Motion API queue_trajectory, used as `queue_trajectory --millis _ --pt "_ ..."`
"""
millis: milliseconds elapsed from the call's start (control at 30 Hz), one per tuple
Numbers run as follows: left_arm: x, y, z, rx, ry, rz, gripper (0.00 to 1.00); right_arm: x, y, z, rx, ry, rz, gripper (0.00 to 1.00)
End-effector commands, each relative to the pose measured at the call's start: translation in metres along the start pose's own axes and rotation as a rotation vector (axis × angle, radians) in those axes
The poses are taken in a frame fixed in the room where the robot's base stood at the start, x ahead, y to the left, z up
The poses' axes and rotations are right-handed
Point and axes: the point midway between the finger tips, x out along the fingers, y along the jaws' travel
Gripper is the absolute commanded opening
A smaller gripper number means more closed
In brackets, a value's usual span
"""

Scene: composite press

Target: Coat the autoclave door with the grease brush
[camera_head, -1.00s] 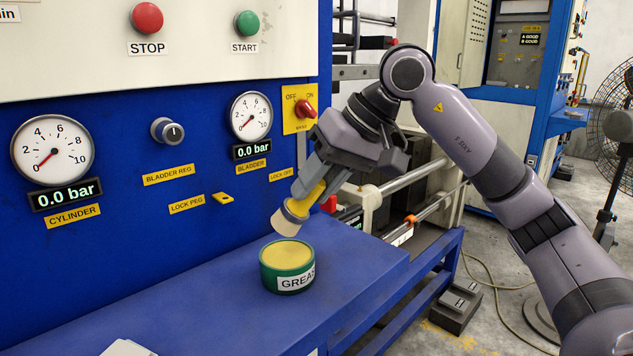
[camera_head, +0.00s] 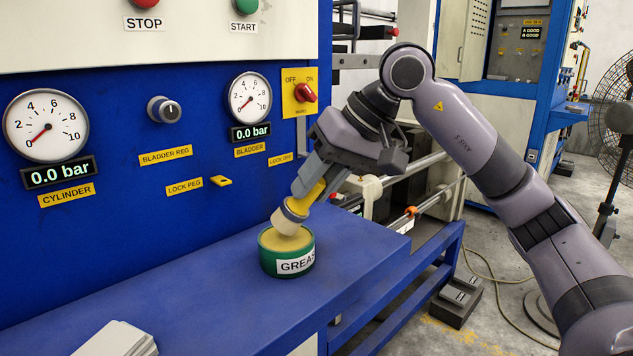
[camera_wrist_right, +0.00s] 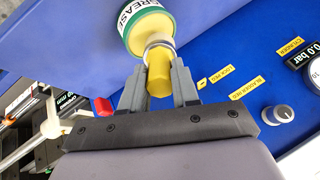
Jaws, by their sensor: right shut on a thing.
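My right gripper (camera_head: 312,190) is shut on the yellow handle of the grease brush (camera_head: 297,207), which is tilted with its pale bristles down. The bristles are at the open top of the green grease tin (camera_head: 287,264) and appear to touch the yellow grease. The tin stands upright on the blue bench. In the right wrist view, the brush (camera_wrist_right: 158,72) sits between the two fingers (camera_wrist_right: 158,88), with the tin (camera_wrist_right: 145,25) just beyond it. The autoclave door cannot be made out in these views. My left gripper is not in view.
The blue bench (camera_head: 215,318) has free room around the tin. A white stack (camera_head: 118,340) lies at its front left. Behind stands the blue control panel (camera_head: 110,235) with gauges, a knob and a red switch (camera_head: 305,93). A fan (camera_head: 612,120) stands at far right.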

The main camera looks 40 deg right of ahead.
Motion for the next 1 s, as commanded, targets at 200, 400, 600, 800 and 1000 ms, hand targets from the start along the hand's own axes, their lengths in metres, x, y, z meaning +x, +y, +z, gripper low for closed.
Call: queue_trajectory --millis 200,400,600,800,1000 --pt "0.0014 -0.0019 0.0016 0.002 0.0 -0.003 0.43 0.0016 0.0007 0.0007 0.0 0.001 -0.001 0.0" --pt "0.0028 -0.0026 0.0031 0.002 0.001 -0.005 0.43 0.0036 0.0018 0.0018 0.0 0.001 0.0 0.0" --pt "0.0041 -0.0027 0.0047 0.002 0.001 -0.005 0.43 0.0056 0.0027 0.0028 0.0 0.001 0.0 0.0" --pt "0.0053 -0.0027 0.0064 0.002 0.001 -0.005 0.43 0.0076 0.0037 0.0038 0.0 0.001 0.0 0.0" --pt "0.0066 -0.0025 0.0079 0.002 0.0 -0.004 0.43 0.0096 0.0047 0.0048 0.0 0.001 0.0 0.0"
